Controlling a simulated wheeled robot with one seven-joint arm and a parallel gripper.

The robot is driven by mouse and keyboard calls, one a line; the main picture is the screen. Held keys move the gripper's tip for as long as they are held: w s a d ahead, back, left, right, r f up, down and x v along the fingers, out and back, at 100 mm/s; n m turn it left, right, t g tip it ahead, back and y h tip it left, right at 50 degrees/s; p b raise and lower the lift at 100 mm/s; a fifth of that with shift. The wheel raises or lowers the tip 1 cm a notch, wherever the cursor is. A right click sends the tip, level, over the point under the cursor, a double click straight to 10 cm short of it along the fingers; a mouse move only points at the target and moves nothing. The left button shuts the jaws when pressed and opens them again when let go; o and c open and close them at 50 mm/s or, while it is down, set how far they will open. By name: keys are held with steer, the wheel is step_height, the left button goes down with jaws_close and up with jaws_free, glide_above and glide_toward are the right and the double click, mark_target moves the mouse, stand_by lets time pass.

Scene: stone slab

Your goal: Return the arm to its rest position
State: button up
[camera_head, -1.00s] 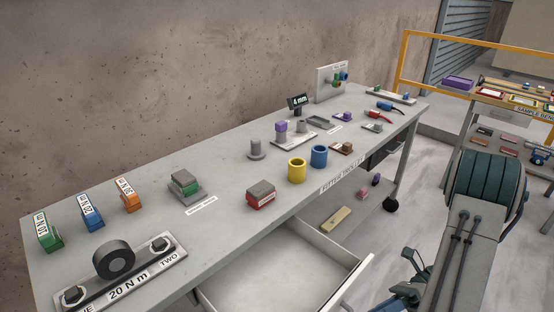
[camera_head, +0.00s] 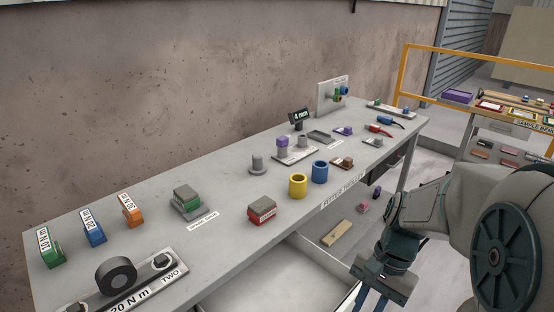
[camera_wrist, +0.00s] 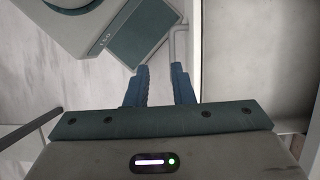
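My arm is in the lower right of the head view. My gripper (camera_head: 371,303) points down beside the front of the open drawer (camera_head: 270,280), and the bottom picture edge cuts off its fingers. In the wrist view, my gripper (camera_wrist: 160,72) has two blue fingers with a gap between them. I see nothing held in that gap. A grey bar, seemingly the drawer's handle (camera_wrist: 174,42), shows just beyond the fingertips. I cannot tell whether they touch it.
The grey workbench (camera_head: 225,245) carries several blocks, a yellow cup (camera_head: 298,186) and a blue cup (camera_head: 319,172). The drawer sticks out from its front.

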step_height(320, 180, up, 7)
steer(key=a+n+t+h, duration=0.2)
steer(key=n+t+h, duration=0.1)
steer(key=n+t, duration=0.3)
steer(key=shift+s+a+n+p, duration=0.35)
steer(key=shift+n+p, duration=0.05)
steer(key=shift+n, duration=0.8)
